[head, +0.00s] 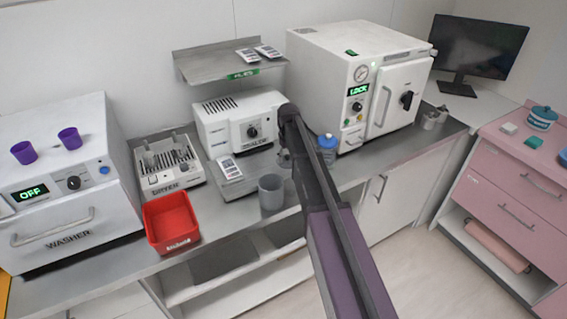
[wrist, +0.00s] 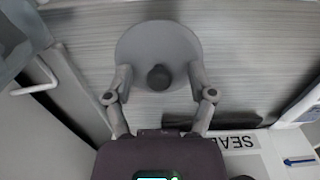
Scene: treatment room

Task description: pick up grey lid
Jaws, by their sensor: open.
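The grey lid (wrist: 157,42) is a round disc with a dark round knob (wrist: 158,77) in the wrist view, above a brushed metal surface. My gripper (wrist: 159,78) is open, with one fingertip on each side of the knob and over the near part of the disc. I see a gap between each fingertip and the knob, and cannot tell how high the fingers are above the lid. In the head view my arm hides most of that spot, beside the sealer, and the lid is not clearly seen.
The sealer (head: 238,118) and the large autoclave (head: 361,62) stand close on either side. A blue-topped jar (head: 327,145) is just right of my arm. A grey cup (head: 271,192) and a red bin (head: 171,221) stand along the front of the steel counter.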

